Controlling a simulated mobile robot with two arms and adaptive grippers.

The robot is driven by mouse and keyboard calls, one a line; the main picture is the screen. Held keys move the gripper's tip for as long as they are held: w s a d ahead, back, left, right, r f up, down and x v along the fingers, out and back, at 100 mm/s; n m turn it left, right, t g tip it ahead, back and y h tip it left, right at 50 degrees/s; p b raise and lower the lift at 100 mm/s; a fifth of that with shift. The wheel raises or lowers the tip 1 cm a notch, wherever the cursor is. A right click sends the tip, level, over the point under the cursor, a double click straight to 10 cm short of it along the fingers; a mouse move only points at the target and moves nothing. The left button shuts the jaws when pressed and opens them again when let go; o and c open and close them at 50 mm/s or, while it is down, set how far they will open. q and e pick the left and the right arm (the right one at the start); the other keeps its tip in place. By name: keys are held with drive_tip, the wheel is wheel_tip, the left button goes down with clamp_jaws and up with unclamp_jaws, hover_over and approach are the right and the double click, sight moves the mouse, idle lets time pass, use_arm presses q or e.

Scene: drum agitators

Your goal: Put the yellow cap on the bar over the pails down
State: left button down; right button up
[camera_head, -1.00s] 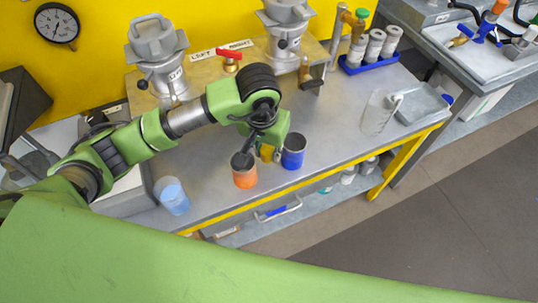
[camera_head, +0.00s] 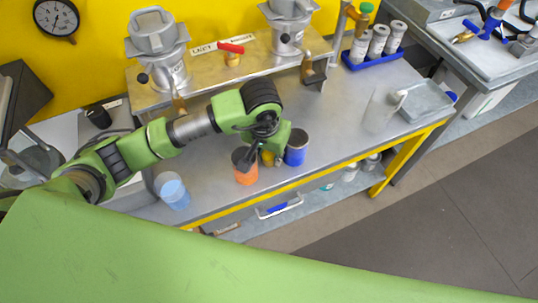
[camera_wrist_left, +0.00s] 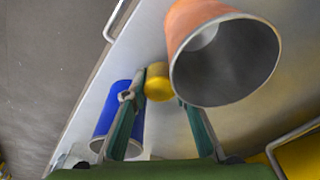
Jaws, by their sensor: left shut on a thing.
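The yellow cap (camera_head: 267,159) is between the orange pail (camera_head: 246,174) and the blue pail (camera_head: 296,153) in the head view, partly hidden by my gripper. My left gripper (camera_head: 264,152) is shut on it, with its fingers pointing down at the bench. In the left wrist view the cap (camera_wrist_left: 158,83) sits between the two fingertips, the blue pail (camera_wrist_left: 112,112) is behind one finger and the orange pail (camera_wrist_left: 222,52) is close by the other. I cannot tell whether the cap touches the bench. My right gripper is not in view.
A metal ledge (camera_head: 203,75) with a red-handled valve (camera_head: 231,49) and two clamped machines runs along the back. A light blue cup (camera_head: 172,191) stands left. A clear beaker (camera_head: 379,110) and a tray (camera_head: 426,101) stand right. Bare bench lies between the blue pail and the beaker.

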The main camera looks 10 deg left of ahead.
sight(267, 158)
use_arm(q)
drive_tip(key=shift+f, duration=0.15)
drive_tip(key=c, duration=1.9)
unclamp_jaws()
drive_tip(key=shift+r, duration=0.25)
drive_tip(key=shift+r+p, duration=0.75)
drive_tip(key=shift+p, duration=0.4)
drive_tip(key=shift+s+a+r+b, duration=0.1)
drive_tip(key=shift+s+r+b, duration=0.3)
drive_tip(key=shift+r, duration=1.45)
drive_tip(key=shift+s+r+b, duration=0.2)
drive_tip(key=shift+r+b, duration=0.45)
drive_tip(key=shift+r, duration=1.25)
drive_tip(key=shift+s+a+r+b, duration=0.1)
drive_tip(key=shift+s+r+b, duration=0.3)
drive_tip(key=shift+r, duration=1.45)
